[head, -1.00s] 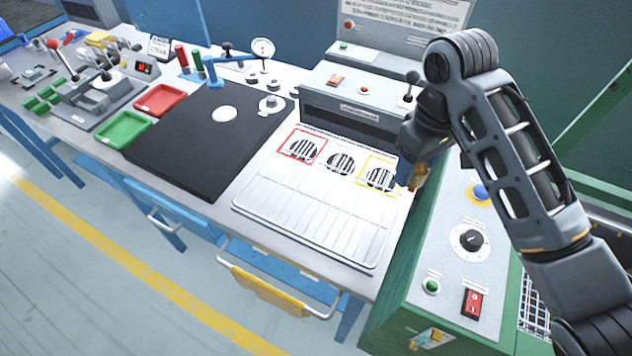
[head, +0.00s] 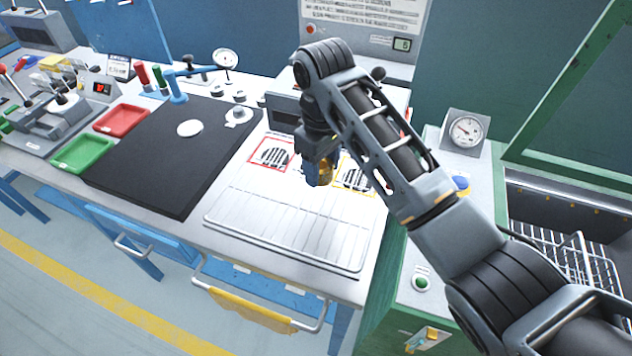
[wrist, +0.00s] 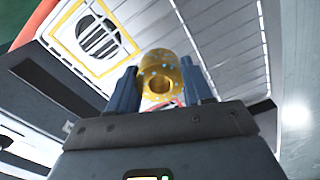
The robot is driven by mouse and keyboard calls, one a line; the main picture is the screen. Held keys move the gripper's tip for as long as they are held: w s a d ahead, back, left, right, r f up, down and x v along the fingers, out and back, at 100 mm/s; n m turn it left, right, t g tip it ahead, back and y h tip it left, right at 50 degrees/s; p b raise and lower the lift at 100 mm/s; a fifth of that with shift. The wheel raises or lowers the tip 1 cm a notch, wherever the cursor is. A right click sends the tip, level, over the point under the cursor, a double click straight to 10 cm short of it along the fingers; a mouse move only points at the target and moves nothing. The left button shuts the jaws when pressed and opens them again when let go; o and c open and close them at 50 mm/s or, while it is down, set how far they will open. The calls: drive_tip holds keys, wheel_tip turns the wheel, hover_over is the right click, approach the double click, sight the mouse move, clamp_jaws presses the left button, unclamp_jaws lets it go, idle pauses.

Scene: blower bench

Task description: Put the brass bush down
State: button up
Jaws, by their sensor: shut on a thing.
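The brass bush (wrist: 163,77) is a short gold-coloured ring with a hole through it and small pale blue specks on its surface. My gripper (wrist: 164,88) is shut on it, one blue-grey finger on each side. In the head view my gripper (head: 318,172) hangs above the white panel with the vents, and the bush (head: 326,170) shows partly behind a finger. The bush appears held above the surface; the exact gap cannot be told.
The white ribbed tray (head: 290,235) lies in front of the vents and is empty. A red-framed vent (head: 272,155) and a yellow-framed vent (head: 354,178) flank my gripper. A black mat (head: 160,155), red tray (head: 121,120) and green tray (head: 84,153) lie to the left.

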sight(316, 191)
drive_tip(key=shift+w+a+f, duration=0.25)
drive_tip(key=shift+a+f, duration=0.15)
drive_tip(key=shift+a, duration=0.15)
drive_tip(key=shift+f+p, duration=0.3)
drive_tip(key=shift+f, duration=1.7)
drive_tip(key=shift+f, duration=0.15)
drive_tip(key=o, duration=1.3)
drive_tip(key=shift+o, duration=0.2)
wheel_tip(316, 191, up, 11)
drive_tip(key=shift+r, duration=0.1)
drive_tip(key=shift+r+p, duration=0.35)
drive_tip(key=shift+r, duration=0.25)
drive_tip(key=shift+s+f, duration=0.1)
drive_tip(key=shift+s, duration=0.05)
